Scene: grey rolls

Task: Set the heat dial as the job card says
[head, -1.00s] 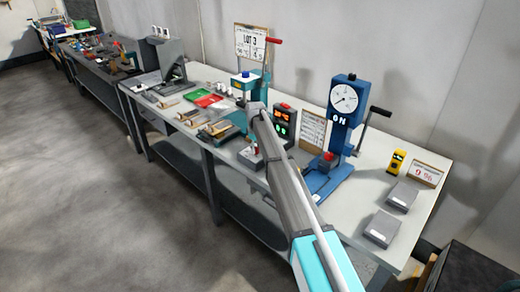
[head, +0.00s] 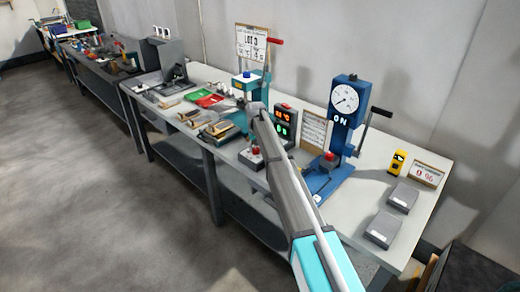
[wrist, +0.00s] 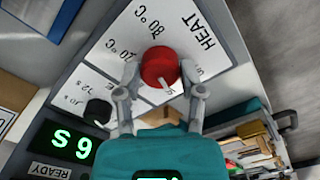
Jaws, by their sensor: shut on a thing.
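The red heat dial (wrist: 158,66) sits on a white panel marked HEAT, with 80 °C and a partly hidden mark ending in 20 °C. Its white pointer faces the lower right of the wrist view, where the nearby label is partly covered. My gripper (wrist: 160,80) is shut on the dial, one finger at each side. In the head view my arm hides the dial and the gripper's grip. A card headed LOT 3 (head: 252,43) stands behind the bench; its lower line is too small to read surely.
A black dial (wrist: 98,110) sits beside the red one, above a green display (wrist: 66,145) that seems to read 6 s. The orange and green displays (head: 283,124) show by my arm. A blue press (head: 340,120) with a crank stands to the right.

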